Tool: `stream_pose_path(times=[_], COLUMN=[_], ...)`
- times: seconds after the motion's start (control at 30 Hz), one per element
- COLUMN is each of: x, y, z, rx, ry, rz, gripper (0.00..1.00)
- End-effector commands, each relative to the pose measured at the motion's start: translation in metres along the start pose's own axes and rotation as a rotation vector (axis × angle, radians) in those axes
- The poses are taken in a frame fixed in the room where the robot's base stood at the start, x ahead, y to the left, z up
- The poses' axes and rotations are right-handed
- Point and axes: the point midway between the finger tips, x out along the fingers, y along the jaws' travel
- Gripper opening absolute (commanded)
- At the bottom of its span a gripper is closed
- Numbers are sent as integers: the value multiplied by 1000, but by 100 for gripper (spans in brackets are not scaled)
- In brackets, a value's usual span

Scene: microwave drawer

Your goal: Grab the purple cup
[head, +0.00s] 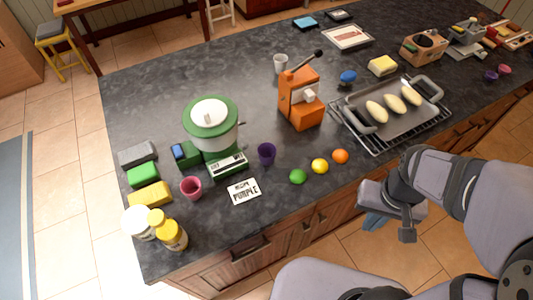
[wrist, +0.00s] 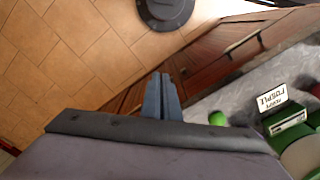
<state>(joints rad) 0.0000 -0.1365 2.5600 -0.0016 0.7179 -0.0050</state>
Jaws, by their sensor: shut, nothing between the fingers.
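The purple cup (head: 266,153) stands upright on the dark counter, just right of the green and white machine and behind a small printed card (head: 244,191). A smaller purple cup (head: 490,76) stands at the far right end. My gripper (head: 372,222) is over the floor in front of the counter, to the right of the near purple cup and well apart from it. In the wrist view its blue-grey fingers (wrist: 162,97) are together with nothing between them. I cannot make out the purple cup in the wrist view.
Green, yellow and orange balls (head: 319,166) lie right of the cup. A pink cup (head: 191,187) stands left of the card. The green and white machine (head: 211,125), orange machine (head: 300,97) and tray on a rack (head: 389,108) are nearby. Cabinet fronts (head: 290,220) drop below the counter edge.

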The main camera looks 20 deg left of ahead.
Motion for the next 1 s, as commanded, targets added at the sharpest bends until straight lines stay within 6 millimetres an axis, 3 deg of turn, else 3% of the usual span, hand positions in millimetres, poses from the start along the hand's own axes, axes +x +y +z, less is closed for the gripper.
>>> stream_pose_path(times=[0.03, 0.23, 0.53, 0.67, 0.77, 0.87, 1.0], x=[0, 0, 1, 7, 18, 31, 50], y=[0, 0, -1, -12, -35, -71, -136], z=[0, 0, 0, -9, -26, -50, -83], rx=[0, 0, -1, -18, -48, -86, -134], ry=[0, 0, 2, 31, 91, 185, 353], rz=[0, 0, -1, -19, -52, -103, -182], gripper=[14, 62, 62, 62, 62, 62, 62])
